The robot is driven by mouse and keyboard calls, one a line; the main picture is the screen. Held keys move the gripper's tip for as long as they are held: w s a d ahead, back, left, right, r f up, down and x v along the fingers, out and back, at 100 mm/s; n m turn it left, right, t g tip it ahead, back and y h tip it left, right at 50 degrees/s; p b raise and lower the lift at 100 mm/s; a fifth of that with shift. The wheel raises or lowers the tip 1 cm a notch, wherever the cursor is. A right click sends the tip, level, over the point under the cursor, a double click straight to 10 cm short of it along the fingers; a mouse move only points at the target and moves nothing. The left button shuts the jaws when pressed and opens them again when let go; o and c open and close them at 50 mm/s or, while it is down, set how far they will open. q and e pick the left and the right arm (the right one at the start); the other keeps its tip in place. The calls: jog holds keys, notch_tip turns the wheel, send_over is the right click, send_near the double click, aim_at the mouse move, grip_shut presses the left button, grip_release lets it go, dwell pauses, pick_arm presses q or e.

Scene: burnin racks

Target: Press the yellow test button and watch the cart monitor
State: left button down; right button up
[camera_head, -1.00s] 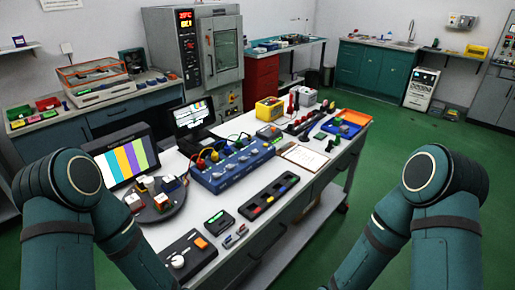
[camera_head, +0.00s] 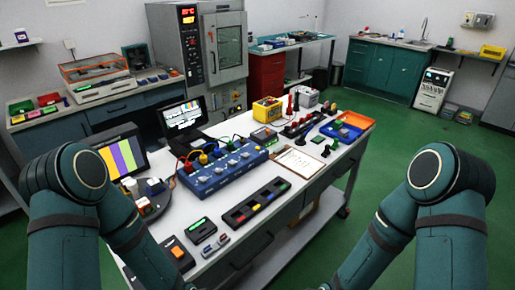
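Two monitors stand at the left of the white-topped cart (camera_head: 262,217). The front monitor (camera_head: 122,157) shows upright colour bars, and my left arm partly covers its left side. The rear monitor (camera_head: 183,116) shows a pale picture with small dark marks. A blue box (camera_head: 222,170) has a row of knobs and red, yellow and green round tops with cables. One yellow round top (camera_head: 203,159) is on it; I cannot tell whether it is the test button. Both my arms show at the lower left and lower right, but their grippers are out of the frame.
A black box with an orange button (camera_head: 177,251) lies at the cart's front left. A black strip with coloured blocks (camera_head: 257,203), a clipboard (camera_head: 298,162), a yellow bin (camera_head: 267,110) and an orange-rimmed blue tray (camera_head: 342,130) share the cart. Green floor is clear to the right.

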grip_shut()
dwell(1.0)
